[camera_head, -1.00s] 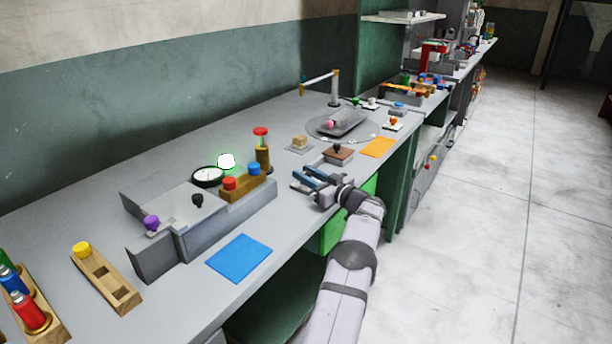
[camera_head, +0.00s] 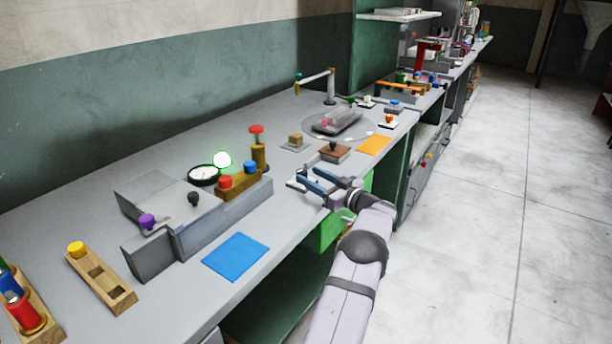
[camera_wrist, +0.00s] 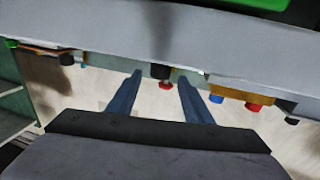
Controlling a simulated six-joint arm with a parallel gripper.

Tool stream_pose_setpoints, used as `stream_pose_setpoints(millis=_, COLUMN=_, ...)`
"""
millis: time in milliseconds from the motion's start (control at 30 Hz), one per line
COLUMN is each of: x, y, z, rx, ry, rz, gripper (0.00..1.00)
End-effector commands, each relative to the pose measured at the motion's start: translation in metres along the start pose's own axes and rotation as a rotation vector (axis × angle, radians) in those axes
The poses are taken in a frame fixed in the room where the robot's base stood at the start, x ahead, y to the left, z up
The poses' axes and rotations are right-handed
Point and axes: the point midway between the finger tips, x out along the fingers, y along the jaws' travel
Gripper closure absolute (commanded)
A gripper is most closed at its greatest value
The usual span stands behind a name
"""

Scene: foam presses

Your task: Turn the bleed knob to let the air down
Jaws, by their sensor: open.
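A grey press console (camera_head: 225,215) stands on the bench at left. On it are a black knob (camera_head: 193,198), a purple knob (camera_head: 147,221) on a bracket, a round white-faced gauge (camera_head: 203,175), and a wooden block with a red knob (camera_head: 225,182) and a blue knob (camera_head: 250,167). I cannot tell which is the bleed knob. My gripper (camera_head: 304,176) is open and empty to the right of the console, by the bench's front edge, apart from all knobs. In the wrist view, the fingers (camera_wrist: 160,77) frame a dark knob and a red cap behind them.
A glowing green-white lamp (camera_head: 222,159) and a red-capped post (camera_head: 257,148) stand behind the block. A brown block with a dark knob (camera_head: 334,151) lies just beyond my gripper. A blue mat (camera_head: 236,256) lies in front of the console; a wooden rack (camera_head: 103,280) stands left.

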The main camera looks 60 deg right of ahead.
Motion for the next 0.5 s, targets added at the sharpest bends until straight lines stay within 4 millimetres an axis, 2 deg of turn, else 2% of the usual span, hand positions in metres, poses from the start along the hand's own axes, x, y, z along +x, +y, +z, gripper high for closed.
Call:
stream_pose_setpoints(millis=200, x=-0.021, y=0.0, z=0.0, rx=-0.001, ry=0.0, rz=0.0, gripper=0.54)
stream_pose_setpoints(millis=500, x=-0.026, y=0.0, z=0.0, rx=0.0, ry=0.0, rz=-0.001, gripper=0.54)
